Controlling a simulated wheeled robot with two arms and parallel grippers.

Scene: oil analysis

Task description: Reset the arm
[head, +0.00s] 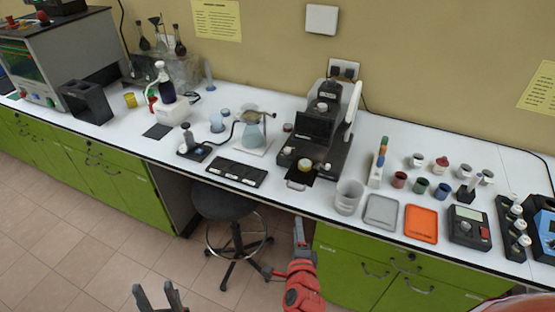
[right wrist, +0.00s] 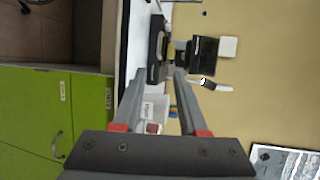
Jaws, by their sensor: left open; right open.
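My left gripper (head: 158,294) is at the bottom edge of the head view, with its two grey fingers apart and nothing between them. My right gripper (head: 299,232), at the end of a red wrist, is in front of the bench's front edge near the dark instrument, above the floor and stool side. In the right wrist view my right gripper (right wrist: 160,75) has its fingers spread apart and nothing held between them. Neither gripper touches anything that I can see. Most of my left arm is out of view.
A long white bench (head: 385,150) with green cabinets (head: 365,270) crosses the view. A dark instrument (head: 318,135), clear beaker (head: 348,197), grey tray (head: 381,211) and orange tray (head: 420,223) stand near its edge. A dark stool (head: 222,203) is below. The floor at left is clear.

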